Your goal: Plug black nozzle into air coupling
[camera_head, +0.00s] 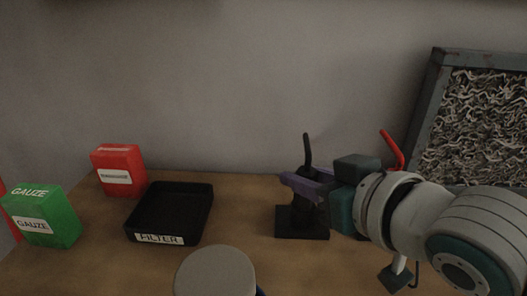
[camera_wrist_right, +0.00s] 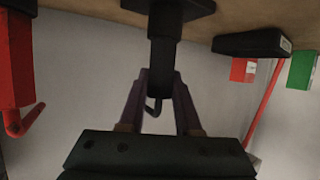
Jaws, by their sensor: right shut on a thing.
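The black nozzle (camera_head: 307,152) stands upright, with a thin bent black part at its top. Its dark body (camera_wrist_right: 161,82) is between the purple fingers of my right gripper (camera_head: 303,185), which is shut on it; the fingers also show in the right wrist view (camera_wrist_right: 160,76). Below the grip, a black post (camera_wrist_right: 164,45) meets a flat square black base (camera_head: 302,229) on the table. I cannot tell where nozzle ends and post begins, or which part is the air coupling. My left gripper is not in view.
A red part with a lever (camera_head: 393,150) stands behind my right wrist. A black FILTER tray (camera_head: 137,227), a red box (camera_head: 119,169) and a green GAUZE box (camera_head: 41,216) are at left. A framed panel (camera_head: 470,120) is at right. Table between tray and base is clear.

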